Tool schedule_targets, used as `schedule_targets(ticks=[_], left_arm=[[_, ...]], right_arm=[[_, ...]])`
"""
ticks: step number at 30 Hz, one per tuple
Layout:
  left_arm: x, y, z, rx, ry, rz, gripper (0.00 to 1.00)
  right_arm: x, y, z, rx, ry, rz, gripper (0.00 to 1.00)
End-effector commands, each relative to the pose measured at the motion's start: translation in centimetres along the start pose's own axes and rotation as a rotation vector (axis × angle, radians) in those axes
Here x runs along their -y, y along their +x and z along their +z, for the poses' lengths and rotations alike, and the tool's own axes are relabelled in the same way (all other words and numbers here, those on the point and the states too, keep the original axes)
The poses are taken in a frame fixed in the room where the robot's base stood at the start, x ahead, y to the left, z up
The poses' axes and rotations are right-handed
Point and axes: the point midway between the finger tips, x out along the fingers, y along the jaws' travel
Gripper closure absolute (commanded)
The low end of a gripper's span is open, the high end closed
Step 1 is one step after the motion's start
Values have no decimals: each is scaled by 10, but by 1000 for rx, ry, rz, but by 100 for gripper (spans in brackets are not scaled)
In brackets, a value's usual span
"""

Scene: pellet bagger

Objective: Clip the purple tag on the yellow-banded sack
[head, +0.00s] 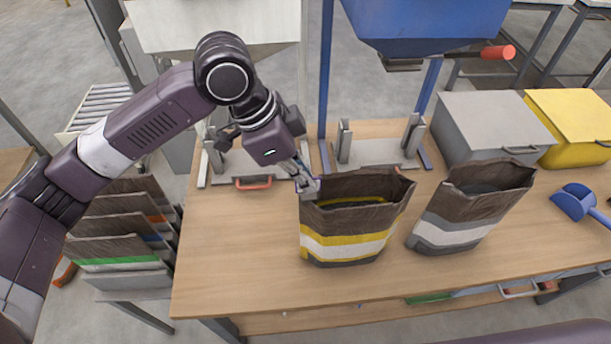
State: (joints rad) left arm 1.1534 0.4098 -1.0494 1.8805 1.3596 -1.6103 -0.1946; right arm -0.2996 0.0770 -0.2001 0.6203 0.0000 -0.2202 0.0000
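The yellow-banded sack (345,247) stands open on the bench, dark brown on top with yellow and white bands below. My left gripper (308,187) reaches down to the left corner of its rim. Its fingers are close together, with a small purple edge showing around the tips, which looks like the purple tag (299,183), mostly hidden by the fingers. The tips overlap the sack's rim in this view; I cannot tell whether the tag touches or grips it. My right gripper is not in view.
A white-banded sack (447,233) stands open close to the right. A blue scoop (574,203), a grey bin (490,128) and a yellow bin (575,125) are further right. A blue hopper (425,22) hangs behind. The bench's front left (235,255) is clear.

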Motion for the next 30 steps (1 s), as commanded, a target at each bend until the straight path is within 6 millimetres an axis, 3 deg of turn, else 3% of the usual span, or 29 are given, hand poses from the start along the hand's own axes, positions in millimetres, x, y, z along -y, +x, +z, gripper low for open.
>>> schedule_targets(ticks=[8,15,24,30], left_arm=[[-1,2,1,4,0,5,100],[-1,2,1,3,0,3,75],[0,-2,0,1,0,1,75],[1,-29,0,0,0,-2,75]], right_arm=[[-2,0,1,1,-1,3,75],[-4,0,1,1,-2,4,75],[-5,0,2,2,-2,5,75],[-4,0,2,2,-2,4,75]])
